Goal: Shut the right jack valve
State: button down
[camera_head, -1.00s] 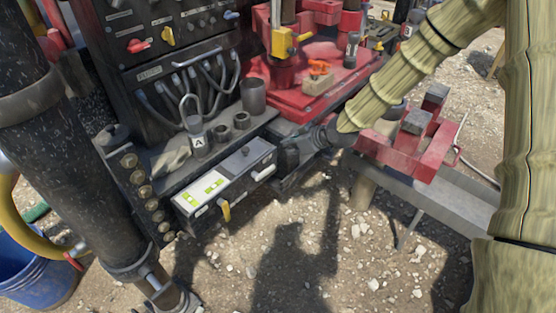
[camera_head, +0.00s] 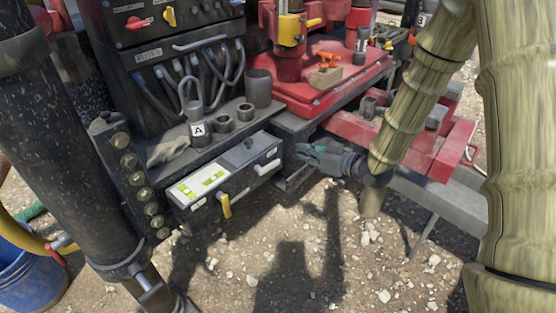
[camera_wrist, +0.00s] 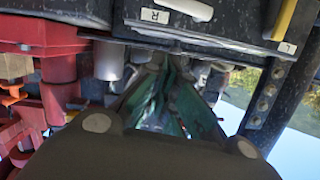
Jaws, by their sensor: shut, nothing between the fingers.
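The valve box (camera_head: 222,180) is a grey box with a white and green label on top, under the black control panel. Its right lever, a white handle (camera_head: 267,167), lies nearly level along the front. It shows at the top of the wrist view (camera_wrist: 190,8), beside an "R" label (camera_wrist: 155,16). The left lever, a yellow handle (camera_head: 225,205), hangs down; the wrist view shows it (camera_wrist: 284,18) near an "L" label. My gripper (camera_head: 303,149) is shut and empty, just right of the box and apart from the white handle. Its fingers (camera_wrist: 163,70) point toward the box's underside.
A red machine base (camera_head: 320,85) stands behind, with a red beam (camera_head: 440,160) on a grey rail to the right. A black jack column (camera_head: 70,150) and blue bucket (camera_head: 30,280) are at left. Gravel in front of the box is open.

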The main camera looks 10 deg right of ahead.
jog(key=shift+w, duration=0.1)
send_over(267, 165)
jog(key=d, duration=0.4)
notch_tip(267, 165, down, 2)
jog(key=f, duration=0.1)
notch_tip(267, 165, down, 3)
jog(key=shift+w+f+b, duration=0.1)
jog(key=shift+f+b, duration=0.1)
jog(key=shift+b, duration=0.3)
